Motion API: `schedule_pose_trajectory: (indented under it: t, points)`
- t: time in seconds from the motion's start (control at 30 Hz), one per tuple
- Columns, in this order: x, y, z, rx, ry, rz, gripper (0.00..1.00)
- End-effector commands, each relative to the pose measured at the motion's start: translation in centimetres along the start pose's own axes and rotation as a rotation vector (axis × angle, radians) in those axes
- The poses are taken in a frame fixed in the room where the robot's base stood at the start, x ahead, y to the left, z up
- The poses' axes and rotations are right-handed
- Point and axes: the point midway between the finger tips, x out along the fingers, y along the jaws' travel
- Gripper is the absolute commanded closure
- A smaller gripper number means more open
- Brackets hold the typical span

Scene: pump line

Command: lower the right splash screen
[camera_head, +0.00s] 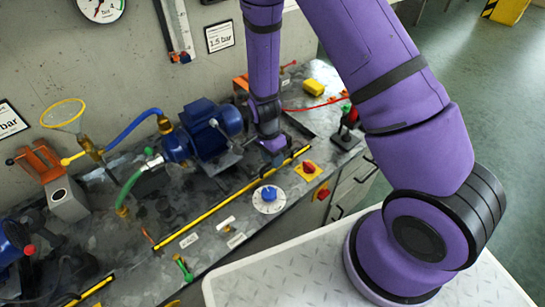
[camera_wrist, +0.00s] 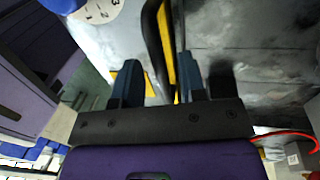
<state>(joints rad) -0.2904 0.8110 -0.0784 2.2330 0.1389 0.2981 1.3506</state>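A long yellow-and-black edge strip (camera_head: 230,200), which looks like the edge of the right splash screen, runs diagonally along the front of the bench. Any clear panel belonging to it cannot be made out. My gripper (camera_head: 280,158) points down at the far right end of this strip. In the wrist view my gripper (camera_wrist: 160,65) has its two blue-grey fingers apart. The black-and-yellow strip (camera_wrist: 155,40) runs between them, with a gap visible to the fingers. Whether either finger touches it is hard to tell.
A blue dial knob (camera_head: 268,194) and a red knob on a yellow plate (camera_head: 308,170) sit just in front of the strip. A blue pump (camera_head: 210,128) with hoses stands behind it. Another yellow strip (camera_head: 90,291) lies at lower left. A red cable (camera_head: 312,105) is beyond my gripper.

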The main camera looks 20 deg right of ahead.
Motion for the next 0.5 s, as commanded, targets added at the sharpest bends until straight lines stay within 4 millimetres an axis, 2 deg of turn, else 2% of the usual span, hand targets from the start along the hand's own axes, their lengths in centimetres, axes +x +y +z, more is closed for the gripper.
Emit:
schedule_pose_trajectory:
  t: [0.27,0.5]
  points:
    - [-1.0,-0.1,0.0,-0.001,0.001,-0.003,0.62]
    - [-4.9,-0.1,0.0,-0.001,0.001,-0.005,0.62]
